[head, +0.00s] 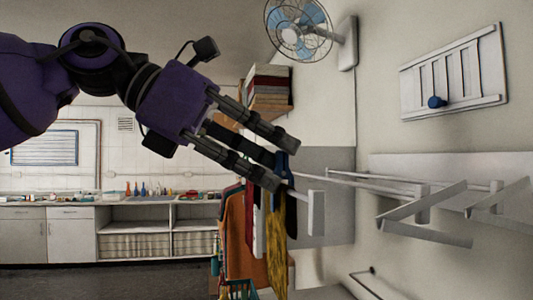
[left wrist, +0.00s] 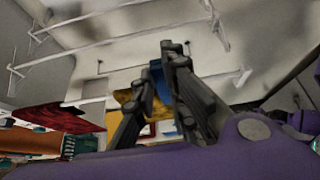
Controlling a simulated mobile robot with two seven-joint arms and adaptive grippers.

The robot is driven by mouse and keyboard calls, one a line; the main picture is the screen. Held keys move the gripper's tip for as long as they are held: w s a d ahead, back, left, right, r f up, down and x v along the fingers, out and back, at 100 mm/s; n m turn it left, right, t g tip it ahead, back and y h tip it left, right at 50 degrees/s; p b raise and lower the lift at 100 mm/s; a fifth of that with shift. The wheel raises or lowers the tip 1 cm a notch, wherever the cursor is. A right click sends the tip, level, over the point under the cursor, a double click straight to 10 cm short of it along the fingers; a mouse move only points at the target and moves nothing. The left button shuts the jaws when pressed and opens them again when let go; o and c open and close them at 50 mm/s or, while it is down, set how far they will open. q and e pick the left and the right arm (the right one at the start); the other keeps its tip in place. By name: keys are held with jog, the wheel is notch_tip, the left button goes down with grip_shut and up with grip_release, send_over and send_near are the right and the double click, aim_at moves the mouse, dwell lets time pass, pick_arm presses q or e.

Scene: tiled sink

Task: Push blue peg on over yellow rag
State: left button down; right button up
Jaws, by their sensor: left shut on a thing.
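My left gripper (head: 286,150) reaches in from the upper left and is shut on the blue peg (head: 281,165). The peg points down at the rail, just above the top of the yellow rag (head: 277,240). Whether the peg touches the rag or the rail I cannot tell. In the left wrist view the blue peg (left wrist: 157,76) shows between the fingers (left wrist: 155,85), with the yellow rag (left wrist: 124,97) behind them. My right gripper is not in view.
The white wall rack (head: 400,185) sticks out from the right wall. An orange cloth (head: 238,235) and dark cloths hang beside the yellow rag. A fan (head: 298,28) and a shelf of books (head: 270,88) are above. A counter (head: 60,210) runs along the back left.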

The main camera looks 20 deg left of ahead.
pick_arm(q)
jog(key=shift+f, duration=0.1)
jog(key=c, duration=1.7)
grip_release()
notch_tip(320, 180, up, 7)
jog(key=shift+r+p, duration=0.1)
jog(key=shift+p, duration=0.6)
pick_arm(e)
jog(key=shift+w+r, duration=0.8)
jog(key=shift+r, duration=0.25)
